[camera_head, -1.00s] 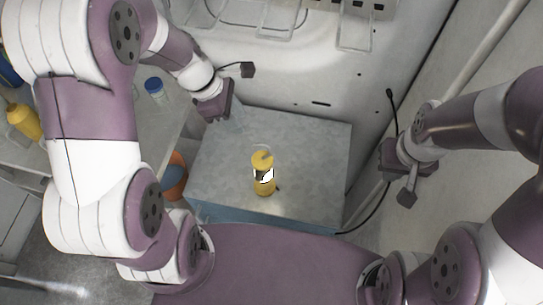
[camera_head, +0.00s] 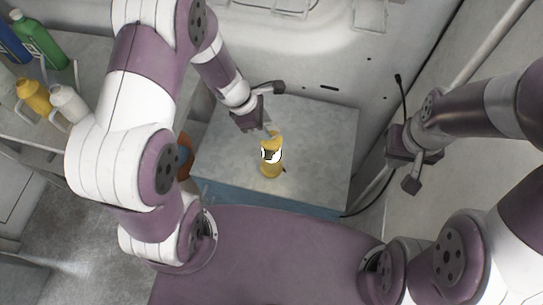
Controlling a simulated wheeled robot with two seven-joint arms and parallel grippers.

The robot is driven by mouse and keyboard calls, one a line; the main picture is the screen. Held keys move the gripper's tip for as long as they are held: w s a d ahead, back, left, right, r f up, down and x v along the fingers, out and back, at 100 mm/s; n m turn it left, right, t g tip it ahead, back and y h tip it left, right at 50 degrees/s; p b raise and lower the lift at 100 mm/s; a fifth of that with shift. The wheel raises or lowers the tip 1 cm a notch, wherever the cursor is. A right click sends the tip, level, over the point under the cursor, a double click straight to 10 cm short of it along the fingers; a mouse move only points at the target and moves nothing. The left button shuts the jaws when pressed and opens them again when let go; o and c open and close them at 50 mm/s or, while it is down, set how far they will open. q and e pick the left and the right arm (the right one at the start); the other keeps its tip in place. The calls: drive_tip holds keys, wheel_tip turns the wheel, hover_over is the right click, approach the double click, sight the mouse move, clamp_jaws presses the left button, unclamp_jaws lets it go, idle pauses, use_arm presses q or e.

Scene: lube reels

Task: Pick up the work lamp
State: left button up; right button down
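The work lamp (camera_head: 271,168) is yellow with a bright white band. It stands upright on the grey top of a low cabinet (camera_head: 325,150) in the middle of the head view. My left gripper (camera_head: 266,132) is just behind and above the lamp, with its fingers pointing down at the lamp's top. The fingers overlap the top in the picture, so I cannot tell whether they touch it or how far apart they are. My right gripper (camera_head: 408,178) is off to the right, away from the lamp, and its finger opening is not clear.
At the left, a bench (camera_head: 90,62) carries a green bottle (camera_head: 38,38), a yellow bottle (camera_head: 33,96) and a white bottle (camera_head: 68,103). An orange bucket (camera_head: 186,160) is left of the cabinet. A white wall stands behind it. The cabinet top around the lamp is clear.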

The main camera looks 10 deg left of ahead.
use_arm(q)
drive_tip(key=shift+w, duration=0.1)
drive_tip(key=c, duration=0.6)
clamp_jaws()
drive_tip(key=shift+r, duration=0.1)
idle(0.5)
